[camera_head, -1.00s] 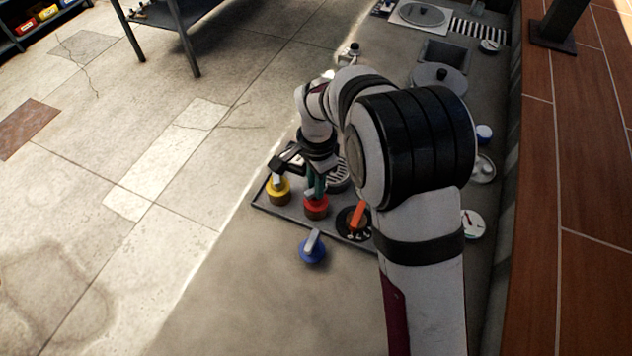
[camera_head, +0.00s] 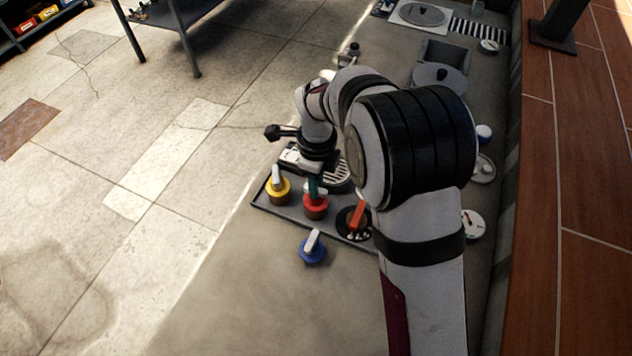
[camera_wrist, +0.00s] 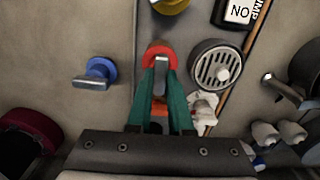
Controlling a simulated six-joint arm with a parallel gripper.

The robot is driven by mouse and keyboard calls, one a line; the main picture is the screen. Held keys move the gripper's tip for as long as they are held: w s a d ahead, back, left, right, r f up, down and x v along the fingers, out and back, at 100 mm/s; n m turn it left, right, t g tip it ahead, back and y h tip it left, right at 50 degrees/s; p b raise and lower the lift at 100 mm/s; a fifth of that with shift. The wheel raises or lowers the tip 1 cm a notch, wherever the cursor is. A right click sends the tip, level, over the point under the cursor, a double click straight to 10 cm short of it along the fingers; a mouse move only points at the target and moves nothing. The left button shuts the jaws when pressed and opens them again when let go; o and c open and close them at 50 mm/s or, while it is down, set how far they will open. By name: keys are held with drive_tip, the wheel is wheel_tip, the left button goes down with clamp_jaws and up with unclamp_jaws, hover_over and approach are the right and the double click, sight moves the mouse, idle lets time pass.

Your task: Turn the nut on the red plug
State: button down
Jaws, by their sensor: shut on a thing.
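The red plug (camera_head: 316,207) stands on the grey tray (camera_head: 262,204) between the yellow plug (camera_head: 278,188) and the orange-handled black plug (camera_head: 358,217). In the wrist view its red ring (camera_wrist: 158,50) shows just beyond the fingertips. My gripper (camera_head: 314,193) points down onto the red plug. Its green fingers (camera_wrist: 160,68) are shut on the grey nut (camera_wrist: 160,80), one on each side. In the head view the nut is mostly hidden by the fingers and wrist.
A round drain grate (camera_wrist: 215,68) and a crumpled white piece (camera_wrist: 205,108) lie right of my fingers in the wrist view. Open floor lies left of the tray.

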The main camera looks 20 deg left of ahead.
drive_tip(key=m, duration=1)
drive_tip(key=shift+m, duration=0.4)
idle(0.4)
drive_tip(key=c, duration=0.8)
unclamp_jaws()
wheel_tip(320, 180, up, 16)
